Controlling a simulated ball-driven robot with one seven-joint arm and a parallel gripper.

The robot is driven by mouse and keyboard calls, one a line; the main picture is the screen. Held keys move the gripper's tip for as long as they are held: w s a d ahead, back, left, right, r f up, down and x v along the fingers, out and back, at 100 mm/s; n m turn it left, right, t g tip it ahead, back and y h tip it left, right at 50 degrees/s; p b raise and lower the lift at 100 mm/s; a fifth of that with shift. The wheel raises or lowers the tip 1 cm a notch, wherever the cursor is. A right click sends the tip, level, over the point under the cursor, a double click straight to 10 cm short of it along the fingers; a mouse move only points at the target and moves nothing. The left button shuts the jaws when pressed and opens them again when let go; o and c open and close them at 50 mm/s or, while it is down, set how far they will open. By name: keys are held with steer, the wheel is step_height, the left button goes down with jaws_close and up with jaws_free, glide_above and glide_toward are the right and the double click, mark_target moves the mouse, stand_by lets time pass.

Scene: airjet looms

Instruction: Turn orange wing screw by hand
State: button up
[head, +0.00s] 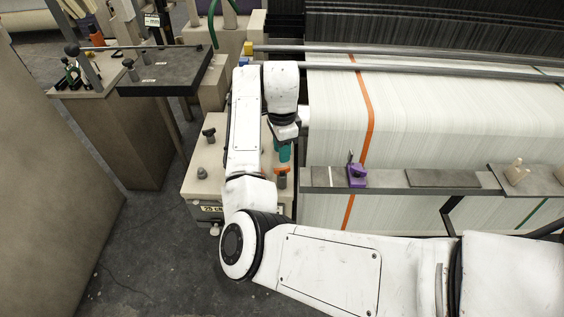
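The orange wing screw (282,170) sits on a short dark post on the right side of the beige machine box. My gripper (285,131) hangs at the end of my white arm, just behind the orange wing screw in the picture. A teal part (284,152) shows between my gripper and the orange wing screw; I cannot tell whether my gripper touches it. My gripper looks apart from the orange wing screw. Its fingertips are not clear, so I cannot tell whether it is open or shut.
The beige box (195,188) carries black knobs (208,134) on its left part. To the right is the loom's white warp (430,115) with an orange stripe. A rail (430,179) before it holds a purple block (357,176). A dark-topped stand (160,75) is at upper left.

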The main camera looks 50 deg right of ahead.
mark_target(282, 168)
step_height(282, 168, down, 6)
steer(key=b, duration=0.5)
steer(key=shift+f, duration=0.2)
steer(key=shift+r+p, duration=0.2)
steer(key=shift+p, duration=0.1)
steer(key=shift+f, duration=0.1)
jaws_close()
